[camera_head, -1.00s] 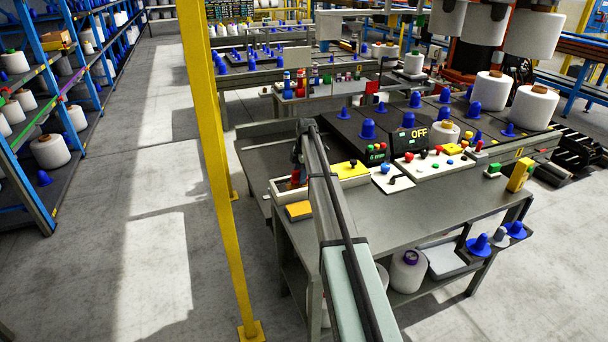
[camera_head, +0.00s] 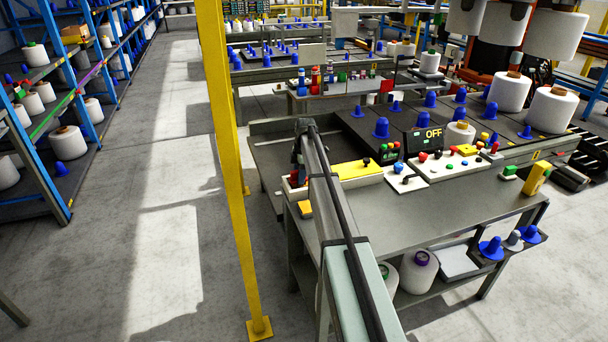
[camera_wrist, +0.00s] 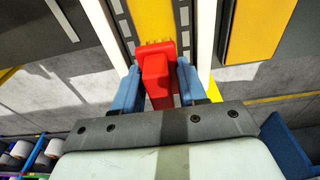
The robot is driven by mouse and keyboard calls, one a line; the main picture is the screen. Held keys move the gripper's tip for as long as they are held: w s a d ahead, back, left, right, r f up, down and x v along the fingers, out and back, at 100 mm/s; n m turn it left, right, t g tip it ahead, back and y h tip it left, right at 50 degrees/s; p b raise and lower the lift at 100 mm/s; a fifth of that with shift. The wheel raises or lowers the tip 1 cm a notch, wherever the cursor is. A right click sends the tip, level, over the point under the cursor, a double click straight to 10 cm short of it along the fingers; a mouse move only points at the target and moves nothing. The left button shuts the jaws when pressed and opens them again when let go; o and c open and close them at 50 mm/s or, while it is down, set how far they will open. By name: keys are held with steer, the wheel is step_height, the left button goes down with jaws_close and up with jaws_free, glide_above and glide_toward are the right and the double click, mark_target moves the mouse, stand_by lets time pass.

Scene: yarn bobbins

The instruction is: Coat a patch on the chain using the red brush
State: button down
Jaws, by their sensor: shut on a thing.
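My gripper (camera_wrist: 157,92) is shut on a red brush (camera_wrist: 156,68), held between its two blue fingers in the wrist view. The brush's far end lies over a yellow strip (camera_wrist: 153,20) flanked by dark bands with pale dashes (camera_wrist: 125,24), inside white walls. I cannot tell whether these bands are the chain, or whether the brush touches the strip. In the head view my arm hides most of the gripper; a small red part (camera_head: 293,180) shows beside it, over the white-edged tray on the bench's left.
A yellow block (camera_head: 357,169) lies at the tray. Control boxes with buttons (camera_head: 445,160) and a panel reading OFF (camera_head: 424,139) stand behind. The grey bench top (camera_head: 440,205) in front is largely clear. A yellow post (camera_head: 233,170) rises left of the bench.

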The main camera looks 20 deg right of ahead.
steer(key=shift+a+f, duration=0.1)
steer(key=shift+a, duration=0.2)
steer(key=shift+r, duration=3.05)
steer(key=shift+r, duration=1.5)
steer(key=shift+d, duration=0.15)
